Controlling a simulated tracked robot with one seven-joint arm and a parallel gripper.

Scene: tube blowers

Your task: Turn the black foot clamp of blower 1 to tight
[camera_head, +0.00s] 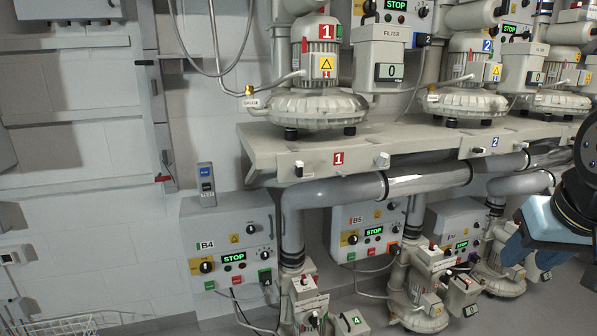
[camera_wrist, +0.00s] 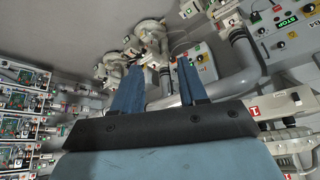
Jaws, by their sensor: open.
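Blower 1 (camera_head: 318,95) stands on a beige shelf (camera_head: 420,146) in the head view, with a red number 1 on its motor. On the shelf's front face, left of the red 1 plate (camera_head: 338,158), is a small black clamp handle (camera_head: 299,169). A pale handle (camera_head: 383,160) sits right of the plate. The black handle's exact angle is too small to read. My gripper (camera_wrist: 159,66) is open and empty in the wrist view, its two blue fingers apart. In the head view its blue body is at the right edge, well right of the black clamp, with the fingertips unclear.
A thick grey pipe (camera_head: 430,178) runs just below the shelf. Control box B4 (camera_head: 228,240) and box B5 (camera_head: 365,229) hang lower on the wall. Blower 2 (camera_head: 468,80) stands to the right. The space before the shelf's left part looks clear.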

